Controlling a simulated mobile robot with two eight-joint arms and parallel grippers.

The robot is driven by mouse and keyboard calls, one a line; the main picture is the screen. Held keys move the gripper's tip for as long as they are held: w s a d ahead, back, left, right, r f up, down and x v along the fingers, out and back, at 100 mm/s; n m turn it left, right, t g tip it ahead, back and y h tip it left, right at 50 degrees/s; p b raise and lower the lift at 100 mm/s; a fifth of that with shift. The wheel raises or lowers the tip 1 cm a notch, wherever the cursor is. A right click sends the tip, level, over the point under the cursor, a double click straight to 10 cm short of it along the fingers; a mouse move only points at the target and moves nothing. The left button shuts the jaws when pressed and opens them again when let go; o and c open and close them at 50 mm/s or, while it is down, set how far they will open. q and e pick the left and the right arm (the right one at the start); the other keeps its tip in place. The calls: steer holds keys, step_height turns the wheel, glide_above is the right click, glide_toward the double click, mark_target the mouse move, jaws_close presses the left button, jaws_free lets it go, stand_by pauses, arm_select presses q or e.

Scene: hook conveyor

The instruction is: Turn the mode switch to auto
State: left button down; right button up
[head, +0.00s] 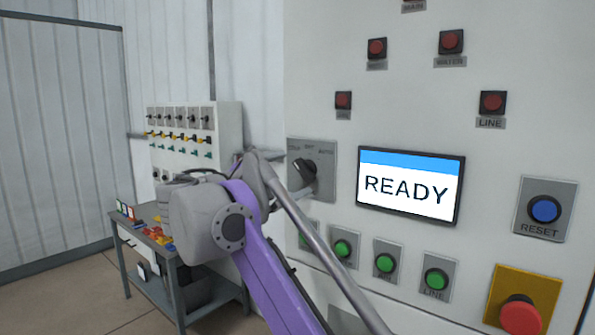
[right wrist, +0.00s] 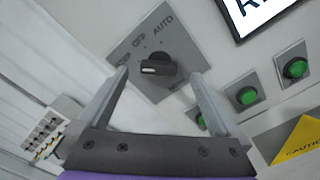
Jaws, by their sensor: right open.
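The mode switch is a black knob (head: 304,171) on a grey plate (head: 325,187) on the white panel, left of the screen. In the right wrist view the knob (right wrist: 163,64) has a white mark on its left end, which points toward the leftmost label, away from AUTO. AUTO is the rightmost label on the plate. My right gripper (right wrist: 158,75) is open, with its two fingers on either side of the knob in the picture. Nothing is between the fingers, and I cannot tell their exact distance from it. In the head view my right arm hides most of this gripper. My left gripper is not in view.
The screen (head: 410,187) reads READY. A row of green buttons (head: 343,251) lies below the switch. A blue reset button (head: 544,209) and a red stop button (head: 520,314) are at the right. A workbench (head: 143,264) stands at the left.

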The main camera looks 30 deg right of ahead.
mark_target(302, 171)
steer(key=shift+x, duration=2.05)
steer(key=c, duration=1.4)
